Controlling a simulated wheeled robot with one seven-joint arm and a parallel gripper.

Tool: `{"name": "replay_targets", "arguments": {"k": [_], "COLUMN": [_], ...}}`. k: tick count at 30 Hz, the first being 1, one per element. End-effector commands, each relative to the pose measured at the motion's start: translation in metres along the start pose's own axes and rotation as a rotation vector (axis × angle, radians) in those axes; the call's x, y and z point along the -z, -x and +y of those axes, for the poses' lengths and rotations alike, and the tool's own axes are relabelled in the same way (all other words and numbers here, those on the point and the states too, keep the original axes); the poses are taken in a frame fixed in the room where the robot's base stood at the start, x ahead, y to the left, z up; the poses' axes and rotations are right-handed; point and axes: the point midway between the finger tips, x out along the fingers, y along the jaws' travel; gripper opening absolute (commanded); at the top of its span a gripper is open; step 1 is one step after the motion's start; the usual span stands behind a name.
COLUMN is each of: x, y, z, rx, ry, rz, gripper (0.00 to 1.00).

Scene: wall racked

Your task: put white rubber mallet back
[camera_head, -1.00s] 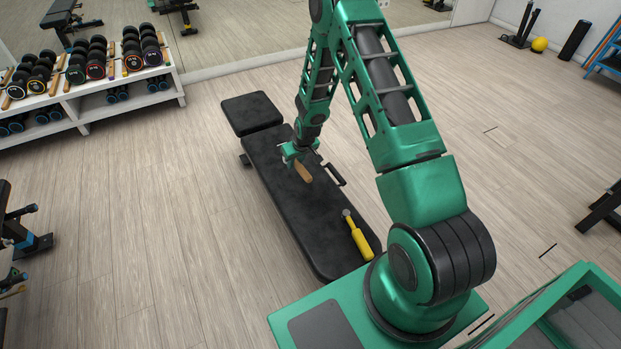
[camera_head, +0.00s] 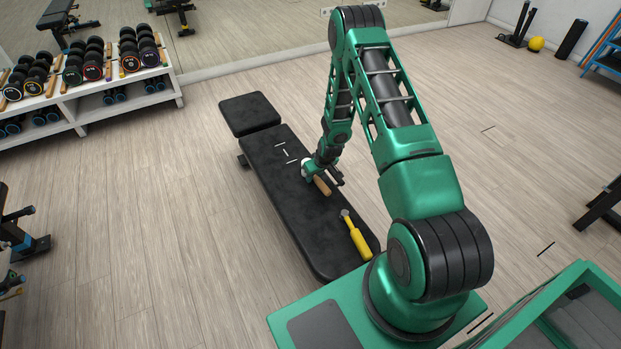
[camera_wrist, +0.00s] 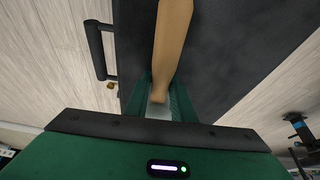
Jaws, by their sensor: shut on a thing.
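My gripper (camera_head: 311,172) is shut on the white rubber mallet, over the black bench (camera_head: 268,160). The mallet's light wooden handle (camera_head: 322,186) sticks out toward the near right in the head view. In the wrist view the handle (camera_wrist: 172,40) runs up and away from between my fingers (camera_wrist: 160,97). A small pale part shows between the fingers. Most of the mallet's head is hidden by my gripper. White line marks (camera_head: 285,153) lie bare on the bench pad, to the left of and beyond my gripper.
A black bar handle (camera_wrist: 98,50) stands out from the bench's side. A white dumbbell rack (camera_head: 130,90) is at the back left. The floor around the bench is clear.

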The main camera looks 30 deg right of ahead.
Motion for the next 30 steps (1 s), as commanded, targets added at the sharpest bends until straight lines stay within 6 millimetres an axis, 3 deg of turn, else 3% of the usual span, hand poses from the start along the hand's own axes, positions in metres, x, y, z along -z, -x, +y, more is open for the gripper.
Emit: {"name": "replay_targets", "arguments": {"k": [10,11,13,23,30], "x": [0.000,-0.001,-0.001,-0.001,0.000], "y": [-0.003,-0.003,-0.003,-0.003,0.024], "z": [0.000,0.000,0.000,0.000,0.000], "rx": [0.000,0.000,0.000,0.000,-0.001], "ry": [0.000,0.000,0.000,0.000,0.001], "rz": [0.001,0.001,0.001,0.001,0.002], "gripper": [0.00,0.27,0.41,0.41,0.41]}}
